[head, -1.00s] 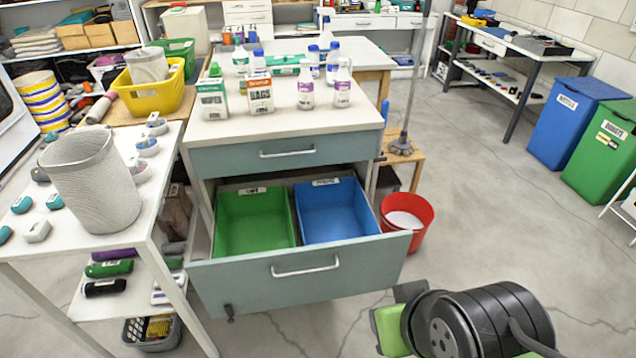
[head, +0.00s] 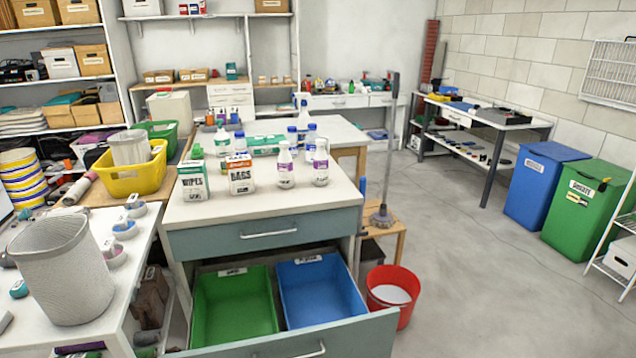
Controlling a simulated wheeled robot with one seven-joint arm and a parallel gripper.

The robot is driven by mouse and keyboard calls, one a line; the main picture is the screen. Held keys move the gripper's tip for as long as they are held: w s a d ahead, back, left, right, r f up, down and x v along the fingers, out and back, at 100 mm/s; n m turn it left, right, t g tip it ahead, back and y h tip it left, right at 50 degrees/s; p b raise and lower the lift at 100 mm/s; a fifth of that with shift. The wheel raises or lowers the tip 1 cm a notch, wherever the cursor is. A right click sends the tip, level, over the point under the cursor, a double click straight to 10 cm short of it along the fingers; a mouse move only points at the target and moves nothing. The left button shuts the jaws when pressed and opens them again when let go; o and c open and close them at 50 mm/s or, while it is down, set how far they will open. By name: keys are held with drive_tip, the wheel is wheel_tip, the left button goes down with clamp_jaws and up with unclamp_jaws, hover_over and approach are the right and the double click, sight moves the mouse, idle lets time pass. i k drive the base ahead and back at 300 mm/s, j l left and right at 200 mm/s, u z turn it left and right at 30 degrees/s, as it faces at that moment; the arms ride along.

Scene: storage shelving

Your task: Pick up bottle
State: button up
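Several bottles stand upright on the white top of a drawer cabinet (head: 330,203) in the head view. Two white bottles with purple labels are at the front, one left (head: 285,166) and one right (head: 320,163). Behind them are a spray bottle (head: 302,112), a blue-capped bottle (head: 292,140) and another white bottle (head: 311,140). A blue-capped bottle (head: 240,142) stands behind the bags box. Which bottle the task means cannot be told. My gripper is outside the view.
A wipes box (head: 193,182) and a bags box (head: 241,174) stand left of the front bottles. The lower drawer is pulled out, holding a green bin (head: 235,308) and a blue bin (head: 318,294). A red bucket (head: 392,294) stands beside it.

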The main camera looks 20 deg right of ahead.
sight(321, 162)
drive_tip(key=i+l+u, duration=0.1)
drive_tip(key=l+u, duration=0.7)
drive_tip(key=l, duration=0.2)
drive_tip(key=l+u, duration=0.95)
drive_tip(key=l, duration=0.15)
drive_tip(key=l+u, duration=0.5)
drive_tip(key=k+l+u, duration=0.25)
drive_tip(key=l+u, duration=0.8)
drive_tip(key=l, duration=0.15)
